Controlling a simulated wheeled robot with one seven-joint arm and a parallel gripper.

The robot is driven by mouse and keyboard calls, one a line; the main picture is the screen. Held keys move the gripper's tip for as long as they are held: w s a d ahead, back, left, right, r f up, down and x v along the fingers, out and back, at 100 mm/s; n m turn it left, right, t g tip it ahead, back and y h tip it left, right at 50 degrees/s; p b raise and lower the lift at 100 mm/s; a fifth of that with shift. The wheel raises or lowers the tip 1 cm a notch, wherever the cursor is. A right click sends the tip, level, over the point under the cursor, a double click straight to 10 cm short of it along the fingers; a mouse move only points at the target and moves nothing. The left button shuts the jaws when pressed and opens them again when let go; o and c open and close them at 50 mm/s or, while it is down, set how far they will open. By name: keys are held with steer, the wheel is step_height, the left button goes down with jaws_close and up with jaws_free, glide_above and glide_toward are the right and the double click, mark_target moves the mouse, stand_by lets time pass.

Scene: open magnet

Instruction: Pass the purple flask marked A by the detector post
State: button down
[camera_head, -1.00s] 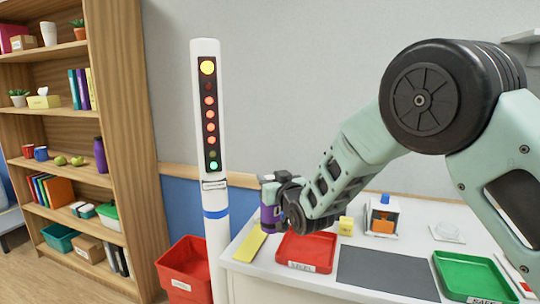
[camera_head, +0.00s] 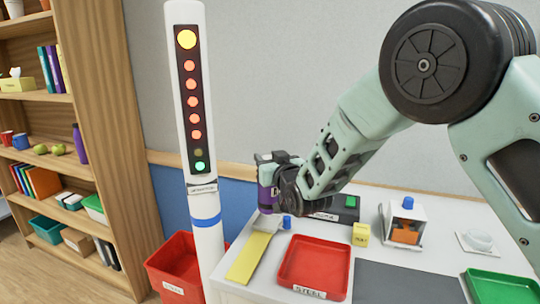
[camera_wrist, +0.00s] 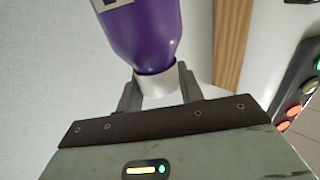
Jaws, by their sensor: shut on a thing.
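The purple flask (camera_head: 267,197) is in my gripper (camera_head: 280,182), held above the table's left end, just right of the detector post. In the wrist view the flask (camera_wrist: 148,32) has its white neck between the two fingers of my gripper (camera_wrist: 158,88). A pale label shows at the top edge, but its mark cannot be read. The white detector post (camera_head: 207,238) stands upright, apart from the flask in the picture. On its dark panel (camera_head: 190,95) the top lamp is yellow, several lamps below are red, one is dim and the lowest is green.
A white table (camera_head: 240,293) holds a yellow strip (camera_head: 250,258), a red tray (camera_head: 318,268), a yellow block (camera_head: 361,235), a grey mat (camera_head: 405,285) and a green tray (camera_head: 500,287). A red bin (camera_head: 180,270) stands behind the post. A bookshelf (camera_head: 110,150) is at left.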

steer(key=s+a+p, duration=0.2)
steer(key=s, duration=0.5)
steer(key=s+a+p, duration=0.2)
steer(key=s+a, duration=0.1)
steer(key=s, duration=0.4)
stand_by(0.8)
stand_by(1.5)
